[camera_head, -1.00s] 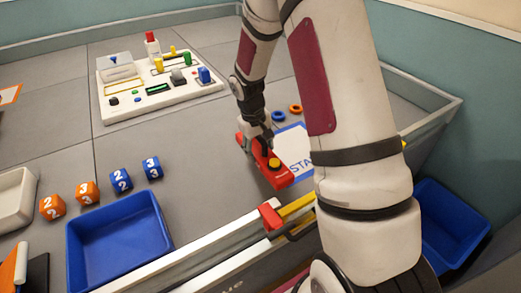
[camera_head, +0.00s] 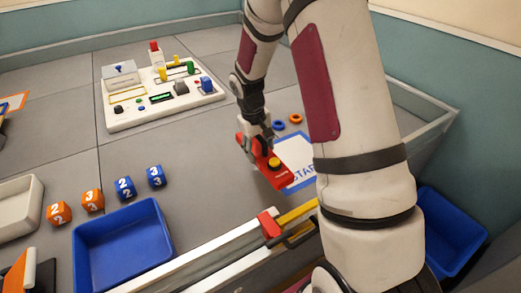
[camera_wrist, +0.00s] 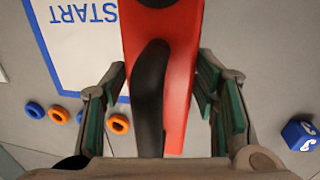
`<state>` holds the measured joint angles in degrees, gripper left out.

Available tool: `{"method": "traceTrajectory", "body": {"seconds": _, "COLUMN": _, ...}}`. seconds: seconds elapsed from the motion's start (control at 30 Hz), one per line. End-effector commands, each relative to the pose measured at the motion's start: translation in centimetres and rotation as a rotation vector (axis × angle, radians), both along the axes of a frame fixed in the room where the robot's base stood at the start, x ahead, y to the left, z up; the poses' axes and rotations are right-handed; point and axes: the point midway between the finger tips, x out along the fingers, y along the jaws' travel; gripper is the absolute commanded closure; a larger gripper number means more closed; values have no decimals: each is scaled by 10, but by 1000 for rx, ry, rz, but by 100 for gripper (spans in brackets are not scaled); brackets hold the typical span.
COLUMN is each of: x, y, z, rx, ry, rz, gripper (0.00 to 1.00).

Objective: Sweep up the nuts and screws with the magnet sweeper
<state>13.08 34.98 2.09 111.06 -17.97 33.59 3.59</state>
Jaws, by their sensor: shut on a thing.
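My gripper (camera_head: 256,135) is shut on the magnet sweeper (camera_head: 271,174), a red bar with a yellow knob. In the wrist view the sweeper (camera_wrist: 182,90) lies between the green-padded fingers, with its black handle (camera_wrist: 150,95) along the middle. In the head view it is over the grey table, beside and partly in front of the START sheet (camera_head: 296,152). Whether it touches the table I cannot tell. I cannot make out any loose nuts or screws. Small rings lie near the sheet, blue (camera_head: 279,125) and orange (camera_head: 296,118); the wrist view shows several.
A white board with knobs and switches (camera_head: 130,121) stands at the back. Numbered orange (camera_head: 59,214) and blue cubes (camera_head: 125,189) lie left. A blue tray (camera_head: 77,255) and a white tray (camera_head: 38,200) are at front left. A rail (camera_head: 225,258) edges the table.

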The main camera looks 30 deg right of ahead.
Motion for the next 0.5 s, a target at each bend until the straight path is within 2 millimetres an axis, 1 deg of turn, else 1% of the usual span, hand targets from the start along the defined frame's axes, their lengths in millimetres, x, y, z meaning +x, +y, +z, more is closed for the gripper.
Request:
{"method": "traceTrajectory", "body": {"seconds": 0.03, "x": 0, "y": 0, "z": 4, "rx": 0, "ry": -2, "rz": 0, "gripper": 83}}
{"method": "traceTrajectory", "body": {"seconds": 0.5, "x": 0, "y": 0, "z": 23, "rx": 0, "ry": -2, "rz": 0, "gripper": 83}}
